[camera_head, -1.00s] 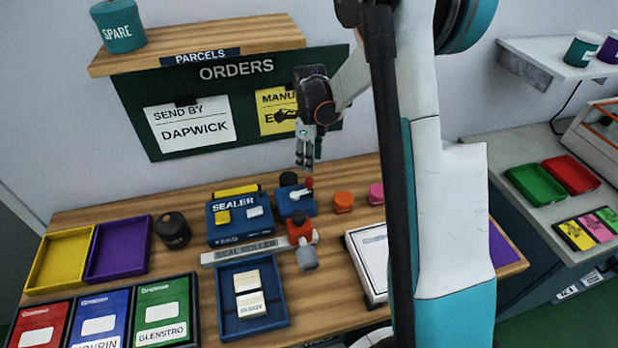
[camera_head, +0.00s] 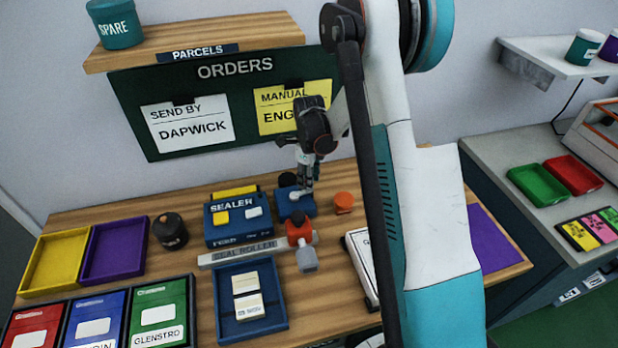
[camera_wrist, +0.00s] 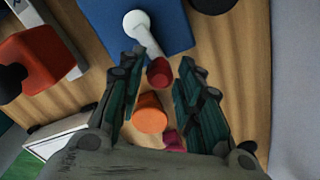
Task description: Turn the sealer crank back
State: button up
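The crank's blue housing (camera_head: 296,207) stands right of the blue sealer box (camera_head: 236,218) on the wooden bench. In the wrist view the housing (camera_wrist: 165,22) carries a pale hub and crank arm (camera_wrist: 143,33), which ends in a dark red knob (camera_wrist: 158,72). My gripper (camera_head: 302,190) points down over the crank. In the wrist view my gripper (camera_wrist: 161,62) is open, with the knob between its two fingers and visible gaps on both sides. In the head view my fingers hide the knob.
An orange cylinder (camera_head: 344,202) stands just right of the crank; a pink one (camera_wrist: 173,138) shows beyond it in the wrist view. The orders board (camera_head: 170,75) is behind my gripper.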

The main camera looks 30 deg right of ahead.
grip_shut()
